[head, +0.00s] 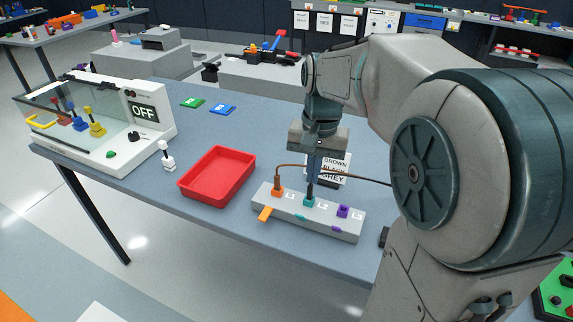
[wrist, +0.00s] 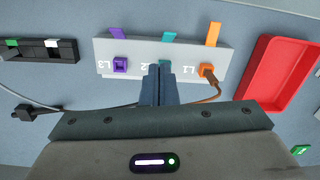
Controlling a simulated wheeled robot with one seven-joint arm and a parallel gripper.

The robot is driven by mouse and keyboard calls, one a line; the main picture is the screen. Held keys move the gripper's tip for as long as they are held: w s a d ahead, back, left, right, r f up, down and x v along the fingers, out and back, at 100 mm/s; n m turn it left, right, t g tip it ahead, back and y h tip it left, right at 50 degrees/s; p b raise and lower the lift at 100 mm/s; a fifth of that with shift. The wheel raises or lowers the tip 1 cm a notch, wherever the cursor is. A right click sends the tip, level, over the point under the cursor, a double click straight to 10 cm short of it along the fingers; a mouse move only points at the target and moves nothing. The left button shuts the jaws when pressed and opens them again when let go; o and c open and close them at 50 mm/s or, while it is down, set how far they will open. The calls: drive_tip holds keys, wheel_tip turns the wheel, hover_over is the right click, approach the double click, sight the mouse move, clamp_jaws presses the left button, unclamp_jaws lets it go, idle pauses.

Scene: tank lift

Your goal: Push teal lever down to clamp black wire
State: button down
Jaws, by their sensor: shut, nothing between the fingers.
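A grey terminal block (head: 322,217) sits on the blue-grey table, with orange, teal and purple sockets. The teal socket (head: 309,201) is in the middle, labelled L2 in the wrist view, where it is partly hidden behind my fingers. The teal lever (wrist: 170,35) sticks out past the block's far edge in that view; it is small at the block's front in the head view (head: 300,217). My gripper (wrist: 158,72) is shut and empty, pointing down at the teal socket. I cannot make out a black wire in this socket, nor whether my fingertips touch it.
A brown wire (wrist: 214,88) enters the orange socket, whose orange lever (head: 265,214) juts forward. A red tray (head: 192,190) stands left of the block. A dark plug (wrist: 38,112) with a thin grey cable lies nearby. A label card (head: 337,166) stands behind my gripper.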

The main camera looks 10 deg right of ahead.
drive_tip(key=w, duration=0.1)
drive_tip(key=w+d+r+m, duration=0.1)
drive_tip(key=w, duration=0.1)
drive_tip(key=w+m+g+p, duration=0.1)
drive_tip(key=w, duration=0.1)
drive_tip(key=shift+w+d+r, duration=0.15)
drive_tip(key=shift+w+r, duration=0.05)
drive_tip(key=shift+r, duration=0.05)
approach(300, 217)
drive_tip(key=w+f, duration=0.1)
drive_tip(key=w+d+f, duration=0.1)
drive_tip(key=f, duration=0.1)
drive_tip(key=w+d+f, duration=0.1)
drive_tip(key=f, duration=0.1)
drive_tip(key=shift+w+d+f+p, duration=0.2)
drive_tip(key=shift+w+d+p, duration=0.05)
drive_tip(key=shift+w+p, duration=0.15)
drive_tip(key=shift+s+a+f, duration=0.35)
drive_tip(key=shift+s+a, duration=0.1)
drive_tip(key=shift+s, duration=0.15)
drive_tip(key=shift+s+a+f, duration=0.3)
drive_tip(key=shift+s+a, duration=0.1)
drive_tip(key=shift+s, duration=0.15)
drive_tip(key=shift+s+a+f+p, duration=0.15)
drive_tip(key=shift+f+p, duration=0.1)
drive_tip(key=shift+p, duration=0.05)
